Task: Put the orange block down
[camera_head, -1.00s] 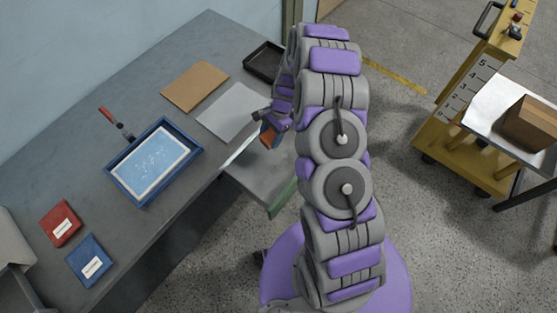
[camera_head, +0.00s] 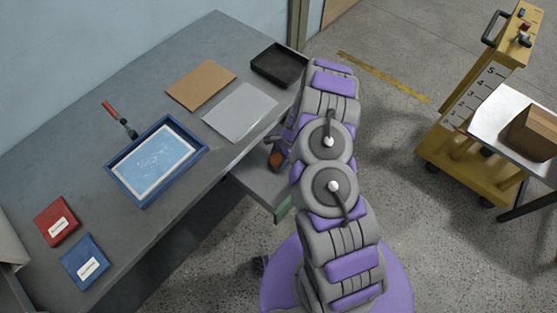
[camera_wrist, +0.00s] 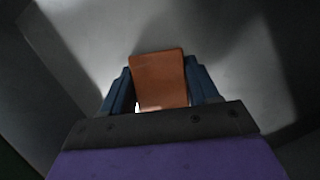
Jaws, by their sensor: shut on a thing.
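The orange block (camera_wrist: 158,74) is between the two blue fingers of my gripper (camera_wrist: 160,90) in the wrist view, with the fingers shut on its sides. In the head view the block (camera_head: 274,161) shows small beside my arm, over the open grey drawer (camera_head: 250,177) with a green front. My gripper (camera_head: 277,154) is partly hidden by my arm there. A grey surface lies beyond the block in the wrist view. I cannot tell whether the block touches it.
The grey workbench holds a blue tray (camera_head: 112,178), a red-handled tool (camera_head: 118,119), a brown sheet (camera_head: 201,85), a light grey sheet (camera_head: 239,112), a black tray (camera_head: 257,72), and red (camera_head: 53,212) and blue (camera_head: 83,270) packets. A yellow cart (camera_head: 450,155) stands right.

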